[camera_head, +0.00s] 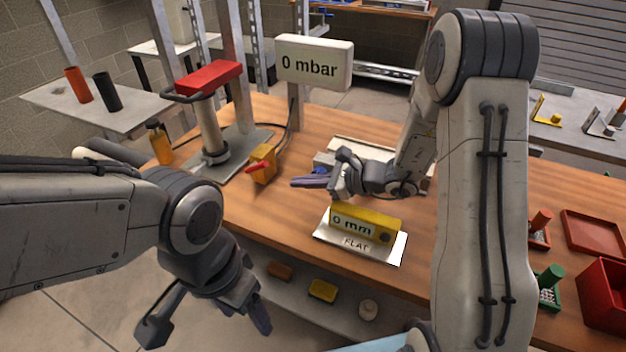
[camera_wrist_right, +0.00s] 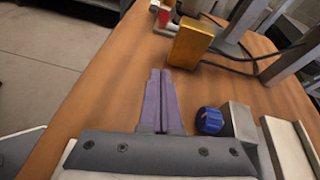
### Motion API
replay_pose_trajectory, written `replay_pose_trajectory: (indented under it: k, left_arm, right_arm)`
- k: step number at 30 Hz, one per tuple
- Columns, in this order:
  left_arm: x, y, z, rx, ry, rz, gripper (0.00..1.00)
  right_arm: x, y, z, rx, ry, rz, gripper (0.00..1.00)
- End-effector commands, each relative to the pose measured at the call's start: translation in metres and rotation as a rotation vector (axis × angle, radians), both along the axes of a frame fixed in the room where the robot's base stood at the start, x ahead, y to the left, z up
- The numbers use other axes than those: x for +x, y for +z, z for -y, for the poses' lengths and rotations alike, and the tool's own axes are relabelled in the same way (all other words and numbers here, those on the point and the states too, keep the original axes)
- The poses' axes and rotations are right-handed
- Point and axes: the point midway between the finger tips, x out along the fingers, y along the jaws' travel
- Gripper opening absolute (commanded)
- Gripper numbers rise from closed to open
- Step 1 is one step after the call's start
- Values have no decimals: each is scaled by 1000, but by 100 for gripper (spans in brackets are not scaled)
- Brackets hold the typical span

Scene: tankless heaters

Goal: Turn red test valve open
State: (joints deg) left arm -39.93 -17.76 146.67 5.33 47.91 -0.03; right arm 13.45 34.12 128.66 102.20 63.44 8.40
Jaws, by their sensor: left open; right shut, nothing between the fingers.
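The test valve is a yellow-orange block (camera_head: 263,165) with a red handle (camera_head: 254,168) on its left side, standing on the wooden bench. In the right wrist view, the block (camera_wrist_right: 190,44) and part of the red handle (camera_wrist_right: 162,17) show at the top, ahead of the fingers. My right gripper (camera_head: 296,182) is shut and empty, its purple-grey fingers pointing left toward the valve with a gap between. The fingers also show in the right wrist view (camera_wrist_right: 161,73). My left gripper (camera_head: 207,322) is open and empty, low in front of the bench edge.
A blue knob (camera_wrist_right: 209,120) sits beside the right fingers. A "0 mbar" display (camera_head: 314,62) stands behind. A red-topped pump (camera_head: 208,80) is left of the valve.

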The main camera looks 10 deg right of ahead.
Motion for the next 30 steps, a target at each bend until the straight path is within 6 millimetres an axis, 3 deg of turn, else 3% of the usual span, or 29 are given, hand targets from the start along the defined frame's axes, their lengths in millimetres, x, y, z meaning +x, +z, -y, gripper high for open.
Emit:
replay_pose_trajectory:
  k: [6,8,12,30]
  left_arm:
    - [0,5,0,0,0,0,68]
    - [0,13,0,0,0,0,68]
    - [0,19,0,0,0,0,68]
    - [0,23,0,0,0,0,68]
  right_arm:
    - [22,-17,-38,-1,6,-1,0]
    - [24,-1,-42,-2,4,4,0]
    - [27,11,-52,-2,3,2,0]
    - [29,18,-53,-7,-3,-3,0]
